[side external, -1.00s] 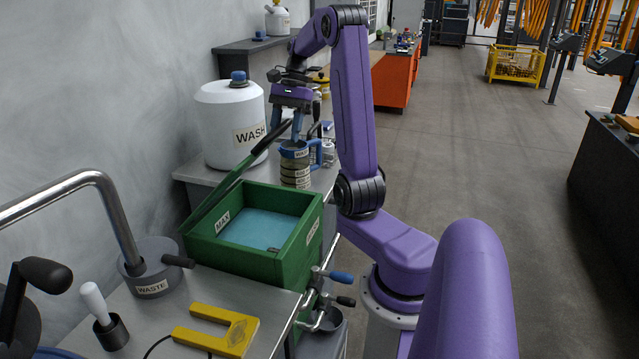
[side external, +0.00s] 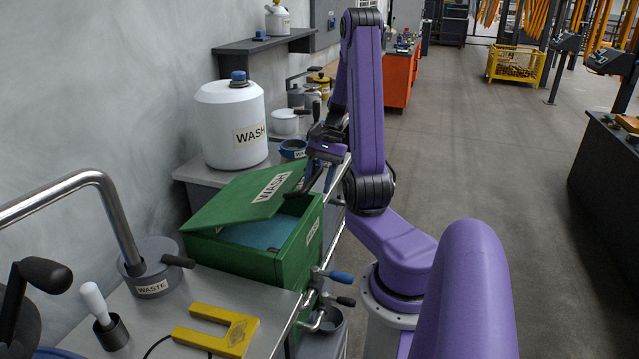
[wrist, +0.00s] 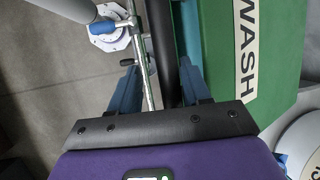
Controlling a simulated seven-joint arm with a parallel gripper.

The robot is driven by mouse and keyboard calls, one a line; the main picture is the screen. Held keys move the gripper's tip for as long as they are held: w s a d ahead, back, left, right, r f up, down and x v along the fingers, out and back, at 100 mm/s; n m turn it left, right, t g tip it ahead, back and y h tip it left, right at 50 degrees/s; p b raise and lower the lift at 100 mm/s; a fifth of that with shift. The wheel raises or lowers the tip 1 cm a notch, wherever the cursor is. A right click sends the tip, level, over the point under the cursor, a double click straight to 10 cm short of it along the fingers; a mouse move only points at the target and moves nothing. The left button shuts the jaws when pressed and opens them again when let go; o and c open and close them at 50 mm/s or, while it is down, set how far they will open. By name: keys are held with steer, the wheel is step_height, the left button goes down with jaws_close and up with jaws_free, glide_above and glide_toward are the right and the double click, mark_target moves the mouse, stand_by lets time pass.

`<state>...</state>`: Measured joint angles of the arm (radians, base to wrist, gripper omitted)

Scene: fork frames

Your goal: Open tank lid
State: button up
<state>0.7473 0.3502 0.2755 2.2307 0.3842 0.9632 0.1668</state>
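The green tank (side external: 295,255) stands on the bench with blue liquid (side external: 262,234) inside. Its green lid (side external: 235,202), labelled WASH, is tilted partly open over the tank, with the front side of the opening uncovered. A black handle (side external: 299,191) extends from the lid's edge near my gripper. My gripper (side external: 319,179) is at that handle, above the tank's right rear side. In the wrist view, the blue fingers of my gripper (wrist: 158,85) are apart, with the black handle (wrist: 162,40) between them, nearer the right finger. A gap shows beside the left finger. The lid (wrist: 275,50) lies to the right.
A white WASH container (side external: 230,125) stands behind the tank. A blue-rimmed cup (side external: 292,150) is close behind my gripper. A WASTE basin with a bent pipe (side external: 150,268) and a yellow fork-shaped piece (side external: 218,330) lie in front. Valve handles (side external: 340,277) project from the tank's front right.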

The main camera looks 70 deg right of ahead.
steer(key=shift+s+f, duration=0.2)
steer(key=shift+f, duration=0.25)
steer(key=shift+r, duration=0.1)
steer(key=w+d+r, duration=0.1)
steer(key=d+r, duration=0.3)
steer(key=r, duration=0.5)
steer(key=w+d+r, duration=0.2)
steer(key=d+r, duration=0.1)
steer(key=r, duration=0.6)
steer(key=shift+d, duration=0.35)
stand_by(1.4)
stand_by(0.3)
